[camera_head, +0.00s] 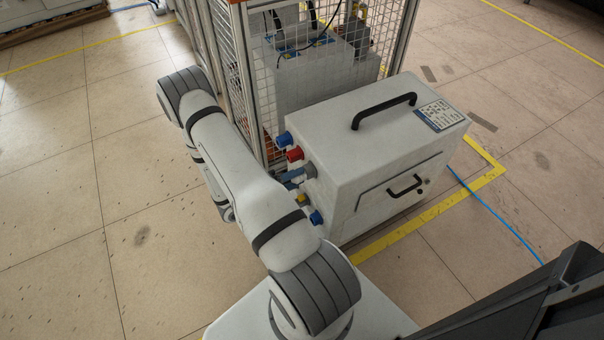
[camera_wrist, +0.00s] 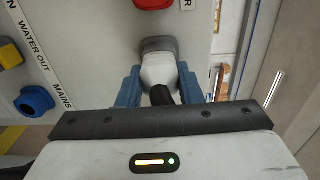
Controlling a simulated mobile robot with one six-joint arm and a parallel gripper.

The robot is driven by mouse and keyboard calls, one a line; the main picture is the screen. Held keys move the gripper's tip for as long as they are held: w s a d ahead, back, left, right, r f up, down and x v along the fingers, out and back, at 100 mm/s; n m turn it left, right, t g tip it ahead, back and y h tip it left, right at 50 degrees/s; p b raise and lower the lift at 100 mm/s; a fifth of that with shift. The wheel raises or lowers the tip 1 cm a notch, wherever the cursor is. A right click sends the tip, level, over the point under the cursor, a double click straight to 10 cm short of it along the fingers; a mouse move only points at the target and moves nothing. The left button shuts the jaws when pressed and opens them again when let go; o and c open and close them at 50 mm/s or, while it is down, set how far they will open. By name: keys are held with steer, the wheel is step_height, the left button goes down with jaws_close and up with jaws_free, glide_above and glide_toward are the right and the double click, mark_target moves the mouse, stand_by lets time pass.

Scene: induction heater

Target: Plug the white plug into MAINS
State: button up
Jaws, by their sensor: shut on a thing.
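The white plug (camera_wrist: 159,71) is between the two blue fingers of my gripper (camera_wrist: 160,88) in the wrist view, with a black cable end (camera_wrist: 162,96) towards me. Its far end meets a grey socket (camera_wrist: 158,44) on the heater box's side panel; how deep it sits I cannot tell. The blue socket (camera_wrist: 35,100) beside the MAINS label (camera_wrist: 62,97) is at lower left, apart from the plug, and looks empty. In the head view my gripper (camera_head: 292,179) is beside the grey socket (camera_head: 309,171); the plug is hidden there.
The heater box (camera_head: 375,160) also bears a red connector (camera_head: 294,154), an upper blue one (camera_head: 284,138), a yellow one (camera_head: 301,198) and a lower blue one (camera_head: 316,217). A mesh cage (camera_head: 235,70) stands close behind. Floor to the left is clear.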

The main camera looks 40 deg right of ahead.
jaws_close()
steer(key=shift+a, duration=0.15)
steer(key=shift+p+v, duration=0.3)
steer(key=shift+v, duration=2.55)
steer(key=shift+w, duration=0.15)
